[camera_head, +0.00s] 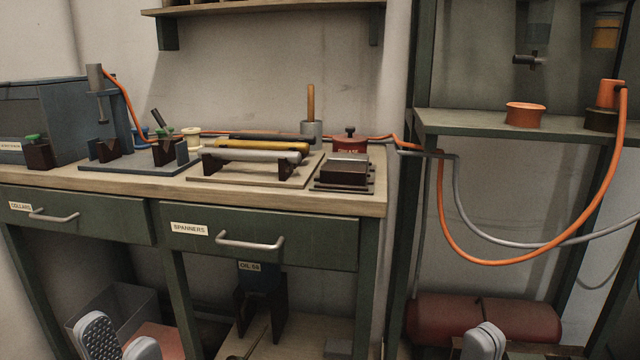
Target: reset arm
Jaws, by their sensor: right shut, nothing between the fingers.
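My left gripper (120,338) shows at the bottom left edge, its two grey padded fingers apart and nothing seen between them. It is low, in front of the bench's lower space. My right gripper (485,341) shows at the bottom edge right of centre, its fingertips together and empty. It is in front of a dark red cylinder (520,318). Both grippers are well below the bench top (330,200) and apart from the things on it. The rest of both arms is out of view.
The bench has two drawers, COLLARS (75,212) and SPANNERS (262,235). An orange hose (490,263) hangs at the right, below a green shelf (470,122).

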